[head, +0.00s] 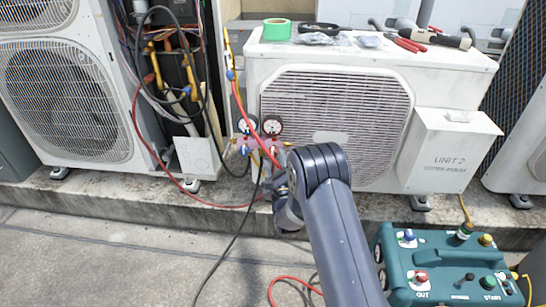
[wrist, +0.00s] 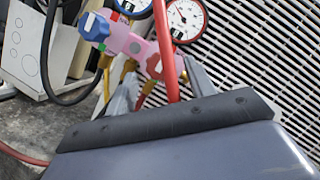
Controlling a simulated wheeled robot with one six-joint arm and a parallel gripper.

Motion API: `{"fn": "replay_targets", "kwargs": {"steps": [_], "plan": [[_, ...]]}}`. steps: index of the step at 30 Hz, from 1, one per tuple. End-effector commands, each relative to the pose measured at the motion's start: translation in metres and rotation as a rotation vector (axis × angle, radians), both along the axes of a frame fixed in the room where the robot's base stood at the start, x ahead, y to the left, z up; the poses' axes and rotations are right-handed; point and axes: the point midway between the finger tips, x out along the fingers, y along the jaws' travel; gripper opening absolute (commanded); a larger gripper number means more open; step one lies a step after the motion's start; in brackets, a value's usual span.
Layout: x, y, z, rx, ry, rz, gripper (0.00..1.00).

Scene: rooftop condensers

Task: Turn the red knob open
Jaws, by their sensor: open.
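A gauge manifold (head: 262,143) with two round dials stands in front of the middle condenser's grille. Its red knob (head: 274,151) is at its right side; it also shows in the wrist view (wrist: 154,66), partly covered by a red hose. A blue knob (wrist: 96,27) with a white bar is on the manifold's left. My gripper's two grey fingers (wrist: 160,88) are apart, below and to either side of the red knob, with the hose between them. I cannot tell whether they touch it. In the head view my arm hides most of the gripper.
The red hose (head: 241,104) and dark cables hang beside the manifold. A teal machine (head: 445,262) at lower right also carries red and blue knobs. Tape and tools lie on the condenser top (head: 470,59). The concrete floor at left is mostly clear.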

Motion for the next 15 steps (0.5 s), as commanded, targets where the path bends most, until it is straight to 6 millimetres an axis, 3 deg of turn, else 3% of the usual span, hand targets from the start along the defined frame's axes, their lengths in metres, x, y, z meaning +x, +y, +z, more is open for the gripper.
{"fn": "replay_targets", "kwargs": {"steps": [6, 15], "plan": [[0.026, 0.006, 0.007, 0.000, -0.002, -0.001, 0.52], [0.033, 0.008, 0.010, -0.001, 0.000, -0.001, 0.52]]}}
